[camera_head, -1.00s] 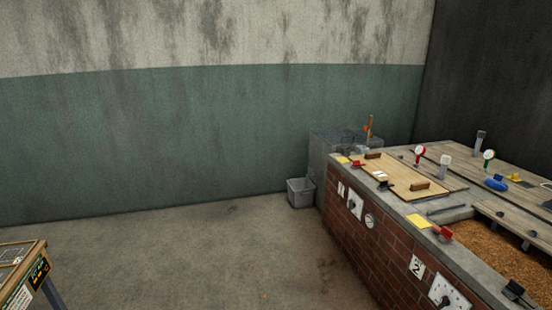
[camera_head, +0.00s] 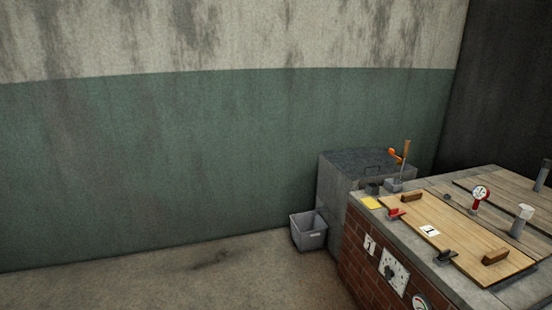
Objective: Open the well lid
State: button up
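A light wooden lid (camera_head: 455,228) with two dark wooden handles lies flat on the brick-sided counter at the lower right. A white card marked "1" (camera_head: 429,231) sits on it. One handle (camera_head: 411,197) is at its far left end and the other handle (camera_head: 495,256) at its near right end. A red clamp-like piece (camera_head: 396,214) and a black one (camera_head: 446,256) sit at the lid's front edge. The lid looks shut over what lies beneath, which is hidden. I cannot tell whether this is the well lid. My gripper is not in view.
The brick counter (camera_head: 362,268) carries a dial and a gauge on its front. A grey block (camera_head: 350,168) stands behind it, with a grey bin (camera_head: 308,231) beside it on the floor. The floor (camera_head: 190,285) to the left is clear up to the green wall.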

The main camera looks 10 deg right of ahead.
aim_at(356, 163)
jog(key=i, duration=1.9)
jog(key=i+j+z, duration=0.1)
jog(key=i, duration=1.8)
jog(key=i+j+z, duration=0.15)
jog(key=i+z, duration=0.15)
jog(key=i, duration=0.1)
